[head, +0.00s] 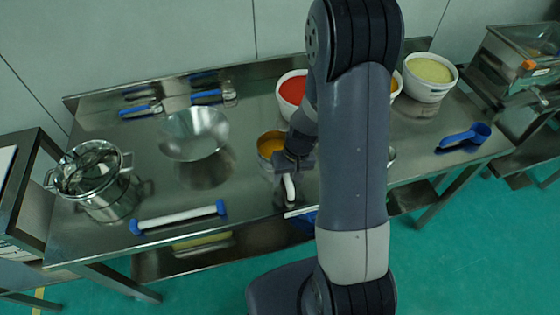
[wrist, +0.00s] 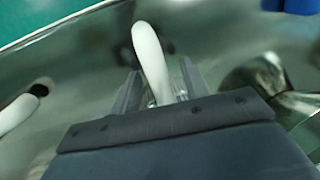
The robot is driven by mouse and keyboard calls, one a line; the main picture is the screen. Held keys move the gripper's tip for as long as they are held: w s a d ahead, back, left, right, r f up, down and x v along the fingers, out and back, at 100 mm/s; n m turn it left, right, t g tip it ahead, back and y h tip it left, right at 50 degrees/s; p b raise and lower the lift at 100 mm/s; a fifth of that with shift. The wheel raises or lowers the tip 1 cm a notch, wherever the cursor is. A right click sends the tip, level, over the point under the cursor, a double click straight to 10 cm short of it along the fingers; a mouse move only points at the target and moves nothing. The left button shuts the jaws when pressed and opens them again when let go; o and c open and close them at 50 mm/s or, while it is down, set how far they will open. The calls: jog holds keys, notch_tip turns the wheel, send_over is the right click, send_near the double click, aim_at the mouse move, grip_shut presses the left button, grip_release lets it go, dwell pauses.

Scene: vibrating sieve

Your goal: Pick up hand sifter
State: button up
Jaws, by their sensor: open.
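A white curved handle, which seems to be the hand sifter's (head: 289,188), stands out at the table's front edge below my gripper (head: 293,165). In the wrist view the white handle (wrist: 150,50) rises between the two fingers of my gripper (wrist: 157,80). The fingers are open, one on each side of it, with a gap visible. The rest of the sifter is hidden or cannot be made out behind the gripper and arm.
A bowl of orange contents (head: 270,140) stands just behind my gripper.

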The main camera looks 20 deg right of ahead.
jog(key=shift+f, duration=0.35)
grip_shut()
